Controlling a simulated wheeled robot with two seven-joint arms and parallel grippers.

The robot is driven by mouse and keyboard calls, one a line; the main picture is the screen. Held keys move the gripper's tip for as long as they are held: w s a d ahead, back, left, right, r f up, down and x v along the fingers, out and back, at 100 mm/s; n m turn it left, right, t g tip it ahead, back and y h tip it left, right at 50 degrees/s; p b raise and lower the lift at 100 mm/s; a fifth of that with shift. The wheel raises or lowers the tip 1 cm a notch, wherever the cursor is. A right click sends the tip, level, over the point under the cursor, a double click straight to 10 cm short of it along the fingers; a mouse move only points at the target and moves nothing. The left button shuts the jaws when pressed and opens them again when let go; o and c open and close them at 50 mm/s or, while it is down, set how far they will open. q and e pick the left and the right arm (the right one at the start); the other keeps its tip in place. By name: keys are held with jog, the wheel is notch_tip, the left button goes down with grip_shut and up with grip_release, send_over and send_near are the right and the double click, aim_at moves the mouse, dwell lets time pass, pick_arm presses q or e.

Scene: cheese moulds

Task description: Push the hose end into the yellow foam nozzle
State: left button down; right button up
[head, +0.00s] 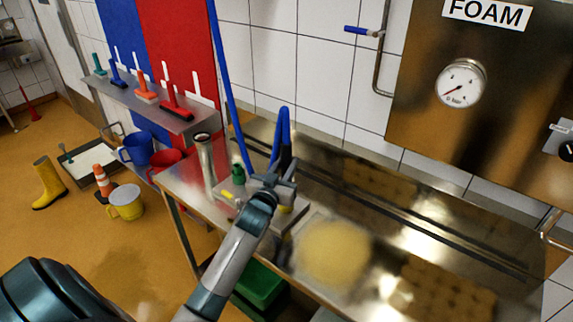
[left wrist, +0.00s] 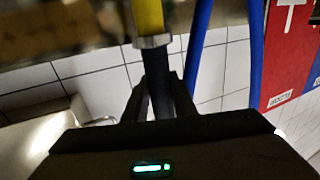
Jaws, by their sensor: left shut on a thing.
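My left gripper (head: 279,178) is over the steel table and is shut on the hose end (left wrist: 160,92), a dark cylinder between its fingers in the left wrist view. The blue hose (head: 283,112) arches above the gripper in the head view. The yellow foam nozzle (left wrist: 148,18) has a silver collar that meets the dark hose end in line with it. I cannot tell how deep the hose end sits in the collar. In the head view a small yellow part of the nozzle (head: 285,209) shows just below the gripper, which hides the joint. My right gripper is not in view.
On the steel table (head: 362,212) a steel cylinder (head: 205,158) and a green-topped item (head: 238,174) stand left of the gripper. A pale yellow round mass (head: 333,253) lies to the right. A steel FOAM panel (head: 470,110) hangs behind. A brush shelf (head: 150,103) is at left.

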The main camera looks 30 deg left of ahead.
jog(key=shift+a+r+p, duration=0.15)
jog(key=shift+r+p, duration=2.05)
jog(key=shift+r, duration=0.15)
